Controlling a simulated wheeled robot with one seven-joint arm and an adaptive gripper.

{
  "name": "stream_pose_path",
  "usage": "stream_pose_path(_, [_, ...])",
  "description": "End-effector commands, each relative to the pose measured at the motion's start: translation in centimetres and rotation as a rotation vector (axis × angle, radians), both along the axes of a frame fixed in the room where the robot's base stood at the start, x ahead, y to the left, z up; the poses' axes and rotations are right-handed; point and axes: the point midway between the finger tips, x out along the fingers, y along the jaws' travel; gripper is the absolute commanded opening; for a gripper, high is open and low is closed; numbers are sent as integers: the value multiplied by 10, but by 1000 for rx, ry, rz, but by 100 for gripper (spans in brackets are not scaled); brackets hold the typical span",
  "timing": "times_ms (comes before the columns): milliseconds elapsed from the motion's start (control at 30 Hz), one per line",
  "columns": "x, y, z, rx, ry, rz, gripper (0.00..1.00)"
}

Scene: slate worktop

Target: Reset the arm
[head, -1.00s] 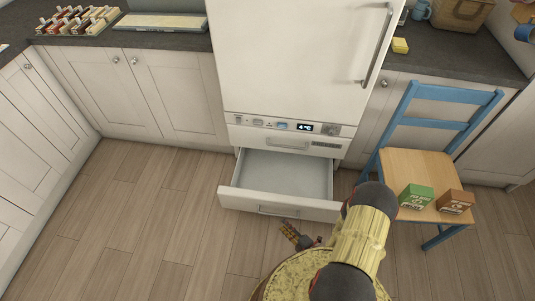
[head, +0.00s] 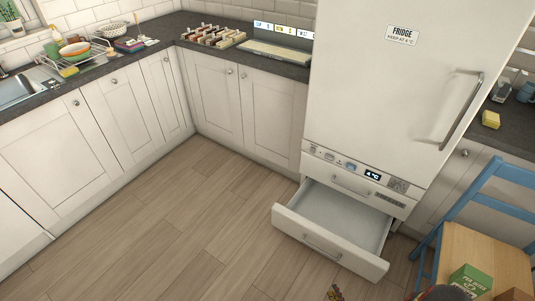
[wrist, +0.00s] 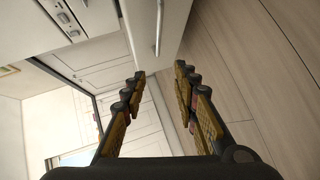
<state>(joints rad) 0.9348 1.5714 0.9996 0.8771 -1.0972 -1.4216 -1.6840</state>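My gripper (wrist: 160,75) shows in the wrist view with its two yellow-padded fingers apart and nothing between them. It faces the white drawer front with its bar handle (wrist: 159,28), which lies beyond the fingertips. In the head view only a small tip of my gripper (head: 335,292) shows at the bottom edge, below the open drawer (head: 330,250). The drawer under the fridge (head: 390,90) is pulled out and looks empty.
A blue chair (head: 455,240) with a green box (head: 470,281) and a brown box (head: 514,295) stands at the right. Worktops (head: 285,67) run along the back and left, with a drying rack (head: 78,54) and sink (head: 15,90). The wooden floor (head: 170,230) at left is clear.

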Motion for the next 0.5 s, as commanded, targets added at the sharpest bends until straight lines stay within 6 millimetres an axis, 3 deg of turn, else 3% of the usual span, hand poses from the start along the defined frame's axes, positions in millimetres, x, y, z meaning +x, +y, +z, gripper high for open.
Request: stream_pose_path(500, [72, -77, 37, -30, 126, -14, 30])
